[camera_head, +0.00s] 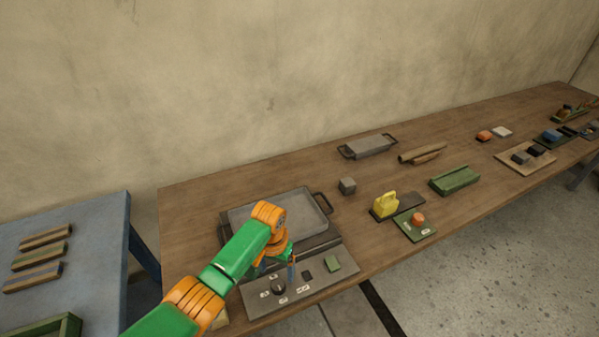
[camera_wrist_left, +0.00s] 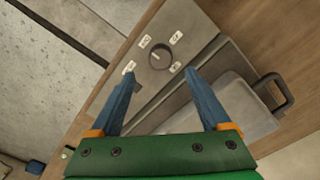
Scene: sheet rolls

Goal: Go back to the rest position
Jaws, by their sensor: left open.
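My left arm comes in from the lower left in the head view, and its gripper (camera_head: 291,270) hangs over the grey control panel (camera_head: 335,282) at the table's front edge. In the left wrist view the two blue fingers of the left gripper (camera_wrist_left: 160,92) are spread apart with nothing between them. Beyond the fingertips is the panel's dark round knob (camera_wrist_left: 159,55) with small white labels around it. The fingers look apart from the knob. My right gripper does not show in either view.
A grey tray (camera_head: 301,205) with handles lies behind the panel. A blue table (camera_head: 95,225) is at left.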

